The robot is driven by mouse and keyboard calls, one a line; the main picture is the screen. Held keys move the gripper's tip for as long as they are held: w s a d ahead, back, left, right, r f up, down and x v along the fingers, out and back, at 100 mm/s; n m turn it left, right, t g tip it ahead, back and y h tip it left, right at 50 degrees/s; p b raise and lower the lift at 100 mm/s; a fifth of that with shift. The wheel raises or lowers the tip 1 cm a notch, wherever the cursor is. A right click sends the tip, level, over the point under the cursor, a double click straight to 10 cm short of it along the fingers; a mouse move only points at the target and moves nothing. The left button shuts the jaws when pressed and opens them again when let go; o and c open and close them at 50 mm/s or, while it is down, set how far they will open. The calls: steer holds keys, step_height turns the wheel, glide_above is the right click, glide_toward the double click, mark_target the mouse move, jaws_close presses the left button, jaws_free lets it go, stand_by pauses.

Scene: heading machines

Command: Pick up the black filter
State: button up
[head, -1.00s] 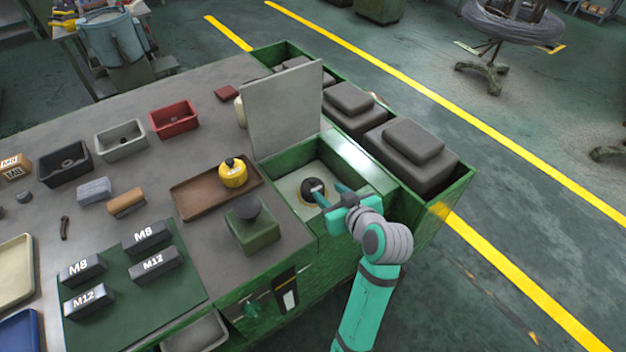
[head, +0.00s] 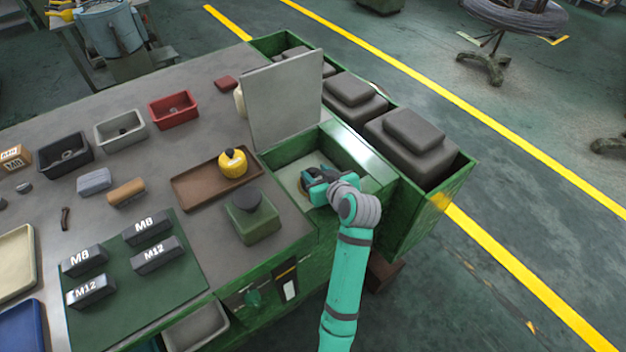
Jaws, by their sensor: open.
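My gripper (head: 308,180) is open and reaches down into the green-walled recess (head: 345,150) at the right end of the bench. The black filter is mostly hidden behind my gripper. Only a little dark shape shows near the fingertips, so I cannot tell whether the fingers are around it or beside it. The recess has a pale floor, and its grey lid (head: 283,100) stands raised at the back left.
A brown tray (head: 185,196) with a yellow container (head: 233,163) lies left of the recess. A green block (head: 255,226) with a dark top stands near the front edge. Green bins with dark grey blocks (head: 412,148) line the right side.

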jaws_close()
steer(key=shift+r, duration=0.15)
